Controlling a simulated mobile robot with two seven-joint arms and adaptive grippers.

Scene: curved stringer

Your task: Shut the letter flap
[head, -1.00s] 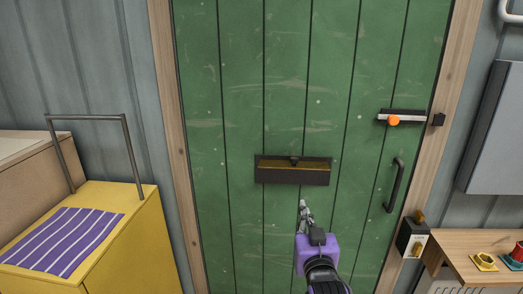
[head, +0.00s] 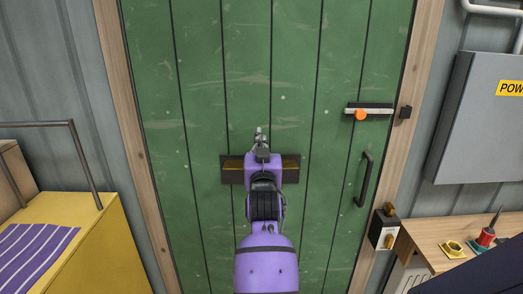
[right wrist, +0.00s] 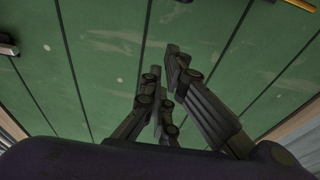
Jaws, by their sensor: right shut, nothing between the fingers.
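The letter flap (head: 232,170) is a wide, dark plate with a brownish upper part, set in the middle of the green door (head: 200,90). My right gripper (head: 260,132) is in front of it and hides its middle. Its fingertips show just above the flap's top edge in the head view; whether they touch the door I cannot tell. In the right wrist view the right gripper's fingers (right wrist: 170,65) are together and empty, with green boards behind them. How far the flap stands open is hard to see. My left gripper is out of view.
A door bolt with an orange knob (head: 361,115) and a dark pull handle (head: 363,180) are on the door's right side. A yellow cabinet (head: 95,240) stands left. A wooden bench (head: 430,255) and a grey power box (head: 480,120) are right.

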